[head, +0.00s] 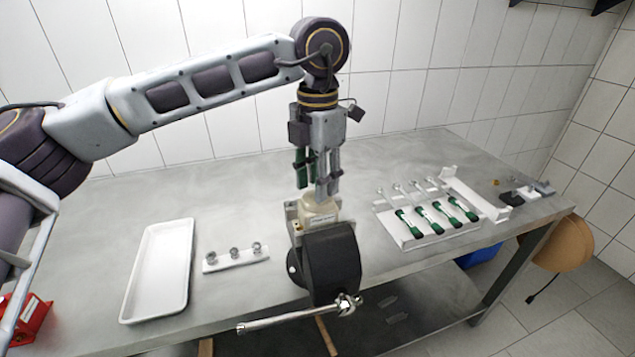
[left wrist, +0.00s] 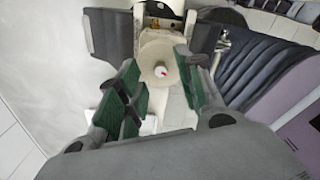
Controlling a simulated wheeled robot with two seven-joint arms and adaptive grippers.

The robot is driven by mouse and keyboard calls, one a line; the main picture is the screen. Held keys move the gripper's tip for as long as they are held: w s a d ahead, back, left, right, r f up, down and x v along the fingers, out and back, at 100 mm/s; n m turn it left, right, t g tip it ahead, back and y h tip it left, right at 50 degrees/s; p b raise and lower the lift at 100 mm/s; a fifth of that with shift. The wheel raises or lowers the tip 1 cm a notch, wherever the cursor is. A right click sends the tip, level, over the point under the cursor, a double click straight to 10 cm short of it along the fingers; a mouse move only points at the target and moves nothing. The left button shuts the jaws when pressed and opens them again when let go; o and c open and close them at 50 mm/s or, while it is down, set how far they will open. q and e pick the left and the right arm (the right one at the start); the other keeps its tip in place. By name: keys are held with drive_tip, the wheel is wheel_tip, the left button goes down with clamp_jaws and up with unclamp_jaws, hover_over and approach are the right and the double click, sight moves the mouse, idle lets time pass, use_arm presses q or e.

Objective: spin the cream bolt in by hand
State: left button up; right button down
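The pump has a cream housing (head: 317,213) and a dark block (head: 331,262) in front. My left gripper (head: 318,190) points down just above the cream housing, with its fingers apart. In the left wrist view the green-padded fingers (left wrist: 160,88) are open, with a gap between them. Beyond that gap is a round cream cup (left wrist: 168,53) with a small whitish piece (left wrist: 161,71) bearing a red mark at its centre. I cannot tell for sure whether this piece is the cream bolt. Nothing is clearly held. My right gripper is not in view.
A white tray (head: 128,311) lies at the left. A white strip (head: 236,263) holds several small metal parts. A rack (head: 412,241) of green-handled tools and a white bracket (head: 474,194) stand at the right. A metal wrench (head: 290,317) sticks out at the pump's front.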

use_arm(q)
wheel_tip(320, 180, up, 11)
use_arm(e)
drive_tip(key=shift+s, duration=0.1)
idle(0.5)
use_arm(q)
drive_tip(key=shift+r, duration=0.1)
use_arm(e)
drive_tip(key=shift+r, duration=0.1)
